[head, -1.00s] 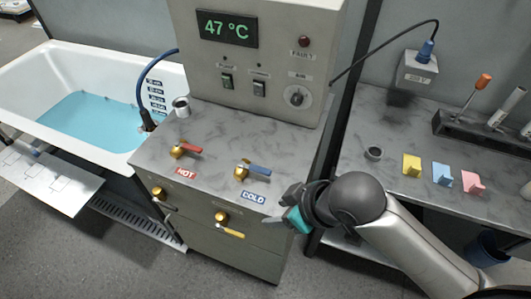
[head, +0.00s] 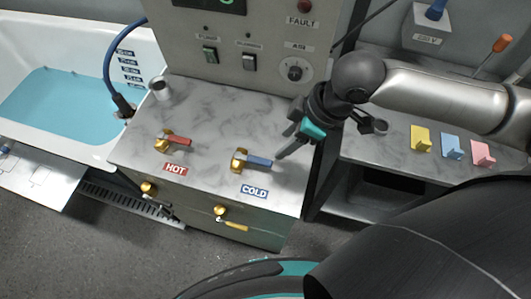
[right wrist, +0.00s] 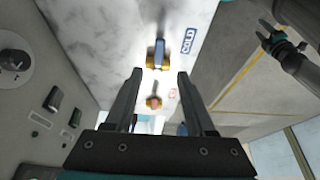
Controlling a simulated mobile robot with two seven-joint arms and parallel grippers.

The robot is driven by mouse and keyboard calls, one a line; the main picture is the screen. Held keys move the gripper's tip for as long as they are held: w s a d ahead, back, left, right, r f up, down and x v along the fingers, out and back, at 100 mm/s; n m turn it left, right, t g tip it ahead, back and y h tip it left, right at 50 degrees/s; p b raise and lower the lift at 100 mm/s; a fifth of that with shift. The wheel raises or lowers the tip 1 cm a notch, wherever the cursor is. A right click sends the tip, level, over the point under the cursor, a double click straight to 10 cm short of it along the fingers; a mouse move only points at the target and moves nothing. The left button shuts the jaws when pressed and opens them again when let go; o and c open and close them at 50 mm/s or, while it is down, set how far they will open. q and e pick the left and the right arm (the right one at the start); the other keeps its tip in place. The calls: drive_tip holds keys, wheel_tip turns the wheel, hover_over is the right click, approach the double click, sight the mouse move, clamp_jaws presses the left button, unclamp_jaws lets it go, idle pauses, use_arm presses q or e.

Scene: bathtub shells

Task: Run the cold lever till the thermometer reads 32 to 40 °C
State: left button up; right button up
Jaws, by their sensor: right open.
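The cold lever (head: 259,161) has a blue handle on a brass body and points right on the marbled counter, above the COLD label. My right gripper (head: 287,148) is open and empty, close to the right of the handle's tip. In the right wrist view the cold lever (right wrist: 159,52) shows ahead, between the lines of the open fingers (right wrist: 159,76), apart from them. The thermometer display (head: 222,4) is cut off at the top, so its reading cannot be read. A dark gripper, apparently my left (right wrist: 277,42), shows at the upper right of the wrist view; its jaw state is unclear.
The red hot lever (head: 176,142) is left of the cold one. Brass valves (head: 222,212) are on the cabinet front. The bathtub (head: 135,50) holds blue water at the left. Yellow, blue and pink blocks (head: 452,147) stand on the right bench.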

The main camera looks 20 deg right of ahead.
sight(263, 161)
drive_tip(key=b+x, duration=0.1)
drive_tip(key=x, duration=0.9)
drive_tip(key=shift+w+a, duration=0.1)
drive_tip(key=shift+w+a+f, duration=0.15)
drive_tip(key=shift+f, duration=0.35)
use_arm(q)
drive_tip(key=shift+w+d+f, duration=0.1)
drive_tip(key=shift+w+f, duration=0.65)
drive_tip(key=shift+w, duration=0.1)
use_arm(e)
drive_tip(key=shift+c, duration=0.2)
clamp_jaws()
